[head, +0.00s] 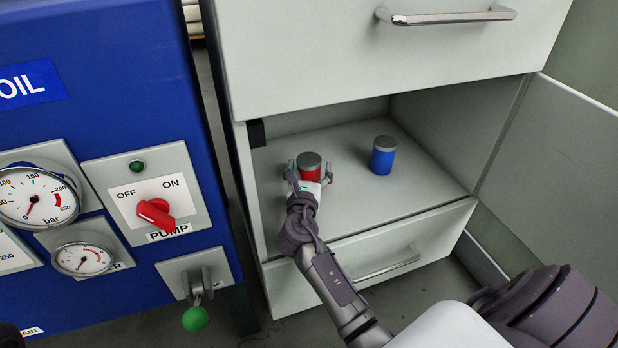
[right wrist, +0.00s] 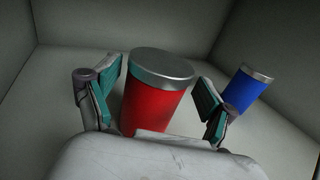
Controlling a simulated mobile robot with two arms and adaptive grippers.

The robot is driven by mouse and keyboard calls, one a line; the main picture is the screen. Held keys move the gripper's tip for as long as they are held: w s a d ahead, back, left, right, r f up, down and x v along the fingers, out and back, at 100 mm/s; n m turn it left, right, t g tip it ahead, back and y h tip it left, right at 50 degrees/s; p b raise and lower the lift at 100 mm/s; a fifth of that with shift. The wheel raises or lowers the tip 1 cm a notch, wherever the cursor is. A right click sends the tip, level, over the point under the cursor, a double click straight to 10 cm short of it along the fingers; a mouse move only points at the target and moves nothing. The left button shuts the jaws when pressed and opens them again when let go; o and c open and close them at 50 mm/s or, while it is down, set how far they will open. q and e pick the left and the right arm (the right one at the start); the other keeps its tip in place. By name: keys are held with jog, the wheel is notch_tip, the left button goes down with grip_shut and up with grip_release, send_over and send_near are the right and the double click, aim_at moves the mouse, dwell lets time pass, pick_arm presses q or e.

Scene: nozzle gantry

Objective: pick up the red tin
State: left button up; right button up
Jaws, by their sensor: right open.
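The red tin (head: 310,170) with a grey lid stands upright on the floor of the open cabinet compartment, left of its middle. My right gripper (head: 309,168) is open, with one finger on each side of the tin. In the right wrist view the red tin (right wrist: 155,95) stands between the two open fingers of my gripper (right wrist: 165,92). A gap shows at the right finger; whether the left finger touches the tin I cannot tell. The gripper hides the tin's lower part. My left gripper is not in view.
A blue tin (head: 383,157) stands to the right in the same compartment (head: 420,190), also in the right wrist view (right wrist: 247,90). A closed drawer (head: 400,40) is above, another below (head: 390,250). A door (head: 560,150) stands open at right. A blue pump panel (head: 110,110) is at left.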

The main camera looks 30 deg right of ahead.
jog(key=shift+b+x, duration=0.8)
jog(key=shift+x, duration=1.1)
jog(key=c, duration=1.4)
